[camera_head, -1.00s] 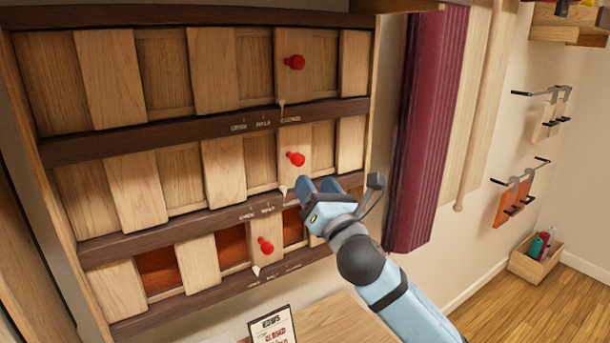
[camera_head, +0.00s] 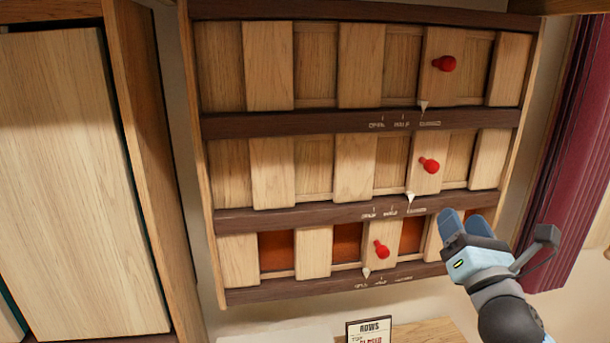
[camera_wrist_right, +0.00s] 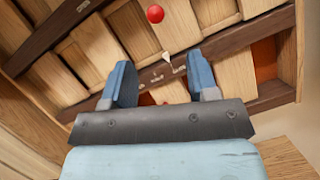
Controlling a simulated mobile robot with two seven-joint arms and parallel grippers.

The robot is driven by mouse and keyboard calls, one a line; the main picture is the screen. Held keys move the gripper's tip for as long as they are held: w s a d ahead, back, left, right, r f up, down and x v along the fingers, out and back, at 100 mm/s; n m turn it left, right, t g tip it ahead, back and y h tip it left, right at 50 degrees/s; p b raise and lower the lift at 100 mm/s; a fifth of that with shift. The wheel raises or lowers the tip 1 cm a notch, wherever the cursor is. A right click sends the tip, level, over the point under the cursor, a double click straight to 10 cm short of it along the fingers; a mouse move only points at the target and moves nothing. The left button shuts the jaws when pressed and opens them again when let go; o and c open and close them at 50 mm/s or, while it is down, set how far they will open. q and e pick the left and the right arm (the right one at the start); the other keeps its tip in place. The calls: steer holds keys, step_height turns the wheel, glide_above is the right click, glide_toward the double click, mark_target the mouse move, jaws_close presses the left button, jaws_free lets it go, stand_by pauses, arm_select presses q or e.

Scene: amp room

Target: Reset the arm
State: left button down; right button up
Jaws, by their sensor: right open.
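My right gripper (camera_head: 466,222) is in front of the lower right part of a wooden wall panel (camera_head: 265,217) with three rows of slats. Its two blue fingers are apart and empty; they also show in the right wrist view (camera_wrist_right: 165,85). Red knobs stand out from the top row (camera_head: 444,63), the middle row (camera_head: 429,166) and the bottom row (camera_head: 381,250). The bottom row's gaps show orange-red; the upper rows' gaps show wood. One red knob (camera_wrist_right: 155,14) shows beyond the fingers in the wrist view. My left gripper is out of view.
A tall pale wooden door or panel (camera_head: 80,180) fills the left side. A dark red curtain-like strip (camera_head: 565,170) hangs at the right.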

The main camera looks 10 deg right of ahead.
steer(key=s+a+f+m+g+y+p, duration=0.1)
steer(key=a+f+m+g+y, duration=0.15)
steer(key=f+m, duration=0.7)
steer(key=s+a+f+m+g+y+p, duration=0.1)
steer(key=a+f+m+g+y, duration=0.2)
steer(key=f, duration=1.3)
steer(key=s+a+f+m+g+y, duration=0.1)
steer(key=s+a+f+m+g, duration=0.1)
steer(key=s+a+f+m, duration=0.3)
steer(key=s+a+f+m+g+y+p, duration=0.1)
steer(key=s+a+f+m+g, duration=0.2)
steer(key=s+a+f+m, duration=0.3)
steer(key=s+f+m, duration=0.3)
steer(key=f, duration=0.4)
steer(key=shift+f, duration=0.25)
steer(key=shift+m, duration=0.25)
